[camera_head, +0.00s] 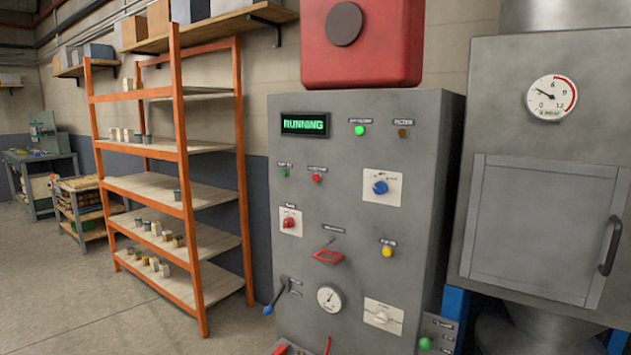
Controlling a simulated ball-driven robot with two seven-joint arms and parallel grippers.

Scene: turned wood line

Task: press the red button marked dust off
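A grey control cabinet (345,150) stands in the middle of the view, its front facing me. A small round red button (316,178) sits on its upper left part under a small dark label, beside a green button (284,173) with its own label. The lettering on both labels is too small to read for sure. A second red control (289,223) sits lower left on a white plate. The display (304,124) at the top reads RUNNING in green. Neither of my grippers shows in the view, and nothing covers the buttons.
The cabinet front also carries a blue knob (380,187), a yellow button (387,251), a red handle (328,257), a blue-tipped lever (268,309) and a gauge (329,298). An orange shelf rack (180,150) stands left. A grey machine with a door (540,225) stands right.

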